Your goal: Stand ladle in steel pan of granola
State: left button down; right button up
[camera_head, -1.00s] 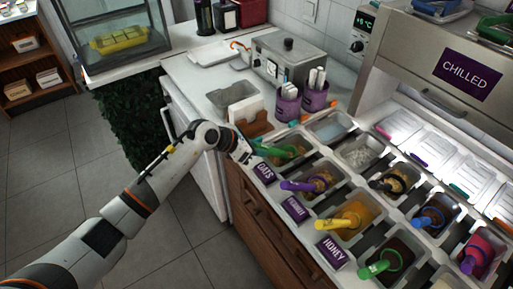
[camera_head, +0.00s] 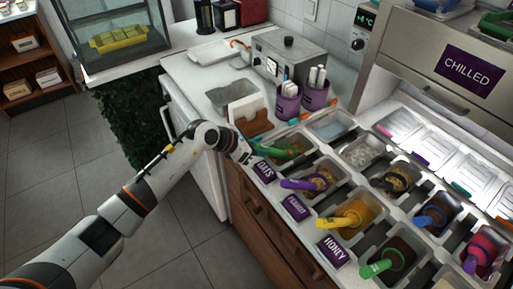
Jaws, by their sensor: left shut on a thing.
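My left gripper (camera_head: 247,157) is at the near left edge of the topping counter, by the pan with the OATS label. It is shut on the handle end of a green ladle (camera_head: 283,149). The ladle lies low over that steel pan, its handle pointing toward my gripper; its bowl is hard to make out. Two pans hold brown crumbly topping: one with a purple ladle (camera_head: 300,184), the other with a black ladle (camera_head: 385,182). I cannot tell which one is the granola. My right gripper is not in view.
Purple cups (camera_head: 288,107), a napkin holder (camera_head: 247,119) and a steel appliance (camera_head: 289,62) are behind. The floor at left is clear.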

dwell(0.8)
pick_arm(q)
jog(key=c, duration=0.7)
grip_release()
jog(key=shift+r+p, duration=2.7)
jog(key=shift+r, duration=1.3)
